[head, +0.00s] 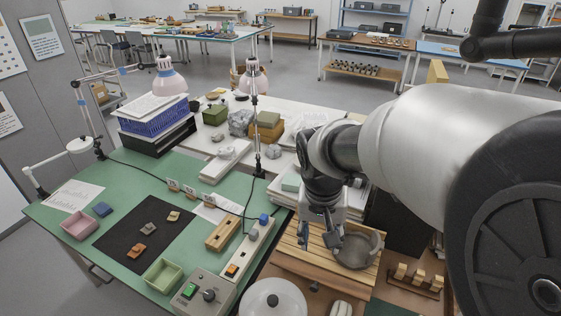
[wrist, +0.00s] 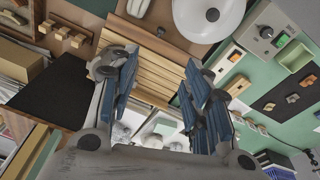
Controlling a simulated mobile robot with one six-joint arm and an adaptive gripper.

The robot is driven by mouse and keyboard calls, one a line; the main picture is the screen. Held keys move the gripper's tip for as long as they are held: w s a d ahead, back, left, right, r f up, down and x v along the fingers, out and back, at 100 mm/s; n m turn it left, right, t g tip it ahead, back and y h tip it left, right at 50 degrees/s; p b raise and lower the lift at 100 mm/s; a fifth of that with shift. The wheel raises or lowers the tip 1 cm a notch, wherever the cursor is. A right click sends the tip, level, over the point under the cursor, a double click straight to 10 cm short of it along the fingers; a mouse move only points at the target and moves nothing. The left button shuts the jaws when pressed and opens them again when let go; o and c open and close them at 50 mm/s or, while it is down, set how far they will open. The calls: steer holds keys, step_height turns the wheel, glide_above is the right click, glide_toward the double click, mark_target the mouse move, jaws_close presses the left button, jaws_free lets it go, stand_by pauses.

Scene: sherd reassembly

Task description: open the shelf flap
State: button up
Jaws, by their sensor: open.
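A slatted light-wood panel (head: 292,244) lies below my gripper; it also shows in the wrist view (wrist: 150,68). A brown wooden strip (head: 290,271) with a small dark knob (head: 314,287) runs along its near side. The knob also shows in the wrist view (wrist: 161,32). I cannot tell which of these parts is the shelf flap, or whether it is open or shut. My gripper (head: 321,238) points down over the panel, open and empty. Its blue-padded fingers stand apart in the wrist view (wrist: 160,68). Neither finger visibly touches the knob.
A grey, broken-looking round vessel (head: 358,250) sits on the panel close to my gripper's right. A white round object (head: 273,299) stands at the front. A rack of wooden blocks (head: 417,281) is at the right. A control box (head: 200,294) stands on the green table (head: 135,288).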

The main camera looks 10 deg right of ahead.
steer(key=w+f+m+g+p, duration=0.1)
steer(key=w+f+g, duration=0.1)
steer(key=w+f, duration=0.6)
steer(key=m+h+p, duration=0.1)
steer(key=m, duration=0.1)
glide_toward(313, 288)
steer(key=shift+g, duration=0.4)
steer(key=b+x, duration=0.1)
steer(key=x, duration=0.2)
steer(key=b+x, duration=0.1)
steer(key=x, duration=0.2)
steer(key=b+x, duration=0.1)
steer(key=x, duration=0.2)
steer(key=shift+w+f, duration=0.1)
steer(key=shift+w, duration=0.25)
steer(key=shift+c, duration=0.4)
jaws_close()
